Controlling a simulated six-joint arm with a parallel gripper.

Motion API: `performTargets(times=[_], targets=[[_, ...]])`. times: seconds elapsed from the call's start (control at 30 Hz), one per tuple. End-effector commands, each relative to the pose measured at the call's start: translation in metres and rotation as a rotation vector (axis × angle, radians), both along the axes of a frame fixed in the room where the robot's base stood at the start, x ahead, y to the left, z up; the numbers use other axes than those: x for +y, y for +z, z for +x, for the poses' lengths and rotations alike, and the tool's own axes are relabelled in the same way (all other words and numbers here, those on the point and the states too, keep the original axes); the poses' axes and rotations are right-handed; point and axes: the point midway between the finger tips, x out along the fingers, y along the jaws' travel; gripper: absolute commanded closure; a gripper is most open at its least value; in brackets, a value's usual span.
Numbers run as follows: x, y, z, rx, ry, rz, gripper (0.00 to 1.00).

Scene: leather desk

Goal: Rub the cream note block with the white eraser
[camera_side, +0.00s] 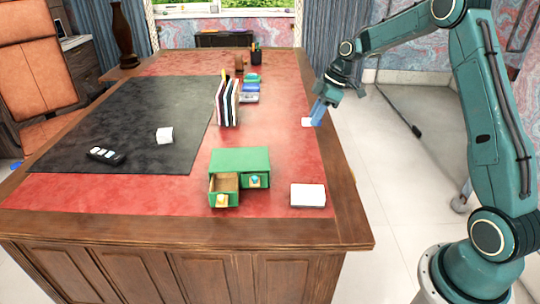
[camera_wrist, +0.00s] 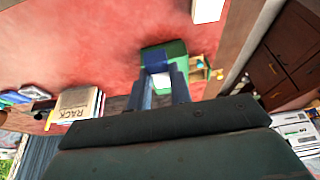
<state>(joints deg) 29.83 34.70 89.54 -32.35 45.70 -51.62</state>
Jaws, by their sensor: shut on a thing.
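The cream note block (camera_side: 308,195) lies flat near the front right of the red desk top. Its pale corner also shows at the top of the wrist view (camera_wrist: 207,9). My gripper (camera_side: 317,114) is over the right side of the desk, farther back than the block and apart from it. Its blue fingers (camera_wrist: 164,92) are shut on the white eraser (camera_side: 307,122), whose pale face shows between them in the wrist view (camera_wrist: 160,82). I cannot tell whether the eraser touches the desk.
A green drawer box (camera_side: 240,160) with its left drawer pulled out stands left of the block. Upright books (camera_side: 228,104) and stationery (camera_side: 250,88) stand farther back. A small white object (camera_side: 164,135) and a dark remote (camera_side: 106,155) lie on the black mat (camera_side: 110,110).

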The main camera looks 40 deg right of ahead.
Motion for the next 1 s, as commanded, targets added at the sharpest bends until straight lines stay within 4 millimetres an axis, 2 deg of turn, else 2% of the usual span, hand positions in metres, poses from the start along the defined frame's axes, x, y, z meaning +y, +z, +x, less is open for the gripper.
performTargets(times=[0.37,0.7,1.0], targets=[[0.023,-0.023,-0.019,-0.002,-0.002,0.016,0.97],[0.058,-0.059,-0.061,-0.001,-0.003,0.016,0.97],[0.075,-0.076,-0.088,-0.001,0.0,0.001,0.97]])
